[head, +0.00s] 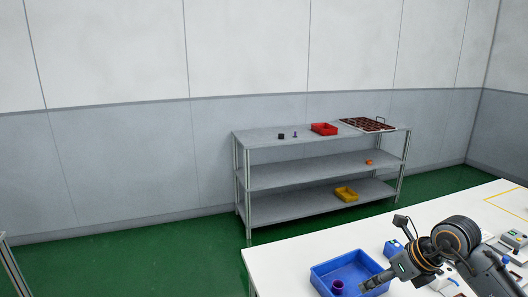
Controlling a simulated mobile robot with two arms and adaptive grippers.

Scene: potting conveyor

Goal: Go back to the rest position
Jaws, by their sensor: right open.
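My right arm comes in from the right over the white table (290,257). My right gripper (366,287) is over the right part of the blue bin (318,271), close to the right of a small purple pot (337,287) in the bin. The gripper is open, and a gap shows between it and the pot. I cannot tell its exact height above the bin. My left gripper is not in view.
A grey shelf unit (290,177) stands by the wall, holding a red bin (324,129), a dark tray (367,124) and a yellow bin (346,194). A blue object (392,248) is beside my right arm. Green floor (130,262) lies clear at left.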

